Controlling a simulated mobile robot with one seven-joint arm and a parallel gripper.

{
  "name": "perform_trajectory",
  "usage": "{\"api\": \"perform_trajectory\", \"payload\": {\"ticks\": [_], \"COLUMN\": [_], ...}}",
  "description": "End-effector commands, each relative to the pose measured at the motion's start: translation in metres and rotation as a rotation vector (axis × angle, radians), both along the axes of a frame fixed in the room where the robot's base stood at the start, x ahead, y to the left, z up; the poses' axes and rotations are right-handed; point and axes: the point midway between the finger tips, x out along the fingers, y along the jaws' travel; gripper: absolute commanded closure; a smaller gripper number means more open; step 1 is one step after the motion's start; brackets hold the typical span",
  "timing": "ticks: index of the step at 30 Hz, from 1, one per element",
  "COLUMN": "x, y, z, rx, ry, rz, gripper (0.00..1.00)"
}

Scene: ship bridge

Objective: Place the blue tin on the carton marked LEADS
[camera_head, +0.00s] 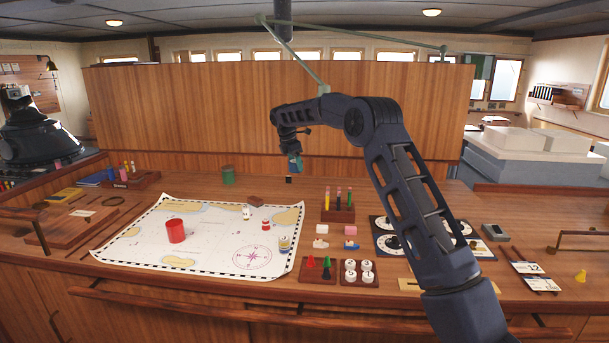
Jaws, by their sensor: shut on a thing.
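My gripper (293,157) hangs from the arm above the back of the desk, a little right of the picture's middle-left. It is shut on a small blue thing (296,164), which looks like the blue tin; the fingers partly hide it. It is held in the air, clear of the desk top. No lettering reading LEADS can be made out at this size, so I cannot tell which thing is the marked carton.
A chart (205,247) bears a red cup (175,231) and small jars. A pen rack (338,213) and trays of pieces (318,269) stand to the right. A wooden partition (200,115) rises behind the desk.

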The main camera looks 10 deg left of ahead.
Motion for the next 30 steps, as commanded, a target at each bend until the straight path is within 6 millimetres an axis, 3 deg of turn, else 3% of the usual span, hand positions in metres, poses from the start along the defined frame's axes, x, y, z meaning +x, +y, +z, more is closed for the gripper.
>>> {"api": "perform_trajectory", "payload": {"ticks": [7, 14, 30], "x": [0.0, 0.005, 0.05], "y": [0.0, 0.003, 0.02], "z": [0.009, 0.003, -0.054], "rx": [-0.001, 0.003, 0.017], "ry": [0.001, 0.003, 0.011], "rz": [0.0, -0.033, -0.424], "gripper": [0.68, 0.68, 0.68]}}
